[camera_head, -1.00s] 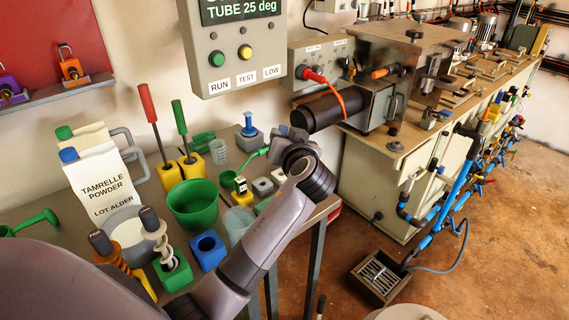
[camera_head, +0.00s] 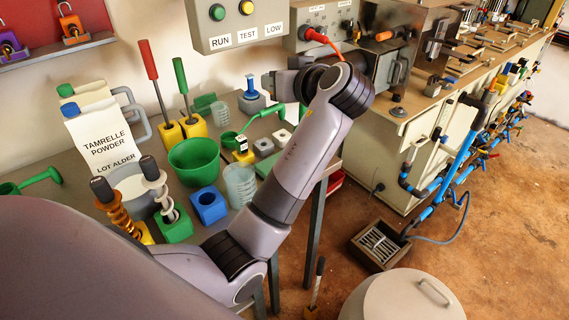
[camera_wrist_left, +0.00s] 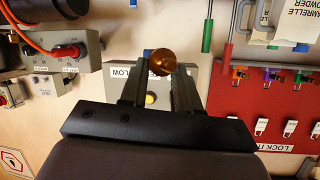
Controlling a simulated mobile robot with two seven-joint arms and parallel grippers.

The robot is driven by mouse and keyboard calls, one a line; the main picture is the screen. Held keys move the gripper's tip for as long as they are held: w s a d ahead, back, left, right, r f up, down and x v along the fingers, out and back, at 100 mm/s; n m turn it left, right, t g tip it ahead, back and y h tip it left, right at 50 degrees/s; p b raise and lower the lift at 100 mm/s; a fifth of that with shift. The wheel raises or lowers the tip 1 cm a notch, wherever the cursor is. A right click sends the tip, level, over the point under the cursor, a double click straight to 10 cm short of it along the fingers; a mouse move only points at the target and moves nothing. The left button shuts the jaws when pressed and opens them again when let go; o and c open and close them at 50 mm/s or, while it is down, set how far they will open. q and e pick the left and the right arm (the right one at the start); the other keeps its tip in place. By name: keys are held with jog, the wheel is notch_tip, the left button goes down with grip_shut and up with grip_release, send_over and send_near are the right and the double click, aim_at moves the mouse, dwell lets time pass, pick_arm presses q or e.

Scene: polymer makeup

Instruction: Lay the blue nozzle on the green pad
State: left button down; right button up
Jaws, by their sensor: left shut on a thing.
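The blue nozzle (camera_head: 250,83) stands upright at a pale blue-grey base near the back of the bench in the head view. My left gripper (camera_head: 268,86) reaches it from the right, level with its upper part, partly hidden by my forearm. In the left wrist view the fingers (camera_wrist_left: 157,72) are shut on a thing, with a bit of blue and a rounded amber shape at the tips. A flat green patch, apparently the green pad (camera_head: 266,166), shows beside my forearm, partly covered. My right gripper is not in view.
Pale blocks (camera_head: 264,147), a clear beaker (camera_head: 240,183), a green ladle (camera_head: 230,138) and a green bucket (camera_head: 194,162) crowd the bench near my arm. A control panel (camera_head: 240,22) hangs above. Tools with red and green handles (camera_head: 148,60) stand to the left.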

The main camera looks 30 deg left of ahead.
pick_arm(q)
jog(key=shift+s+d+n, duration=0.15)
jog(key=shift+s+n, duration=0.15)
jog(key=shift+g, duration=0.4)
notch_tip(320, 180, down, 15)
jog(key=shift+s+r+p, duration=0.15)
jog(key=shift+p, duration=0.2)
notch_tip(320, 180, down, 5)
jog(key=shift+f, duration=0.1)
jog(key=shift+f, duration=0.2)
jog(key=c, duration=0.8)
grip_release()
jog(key=shift+r, duration=0.1)
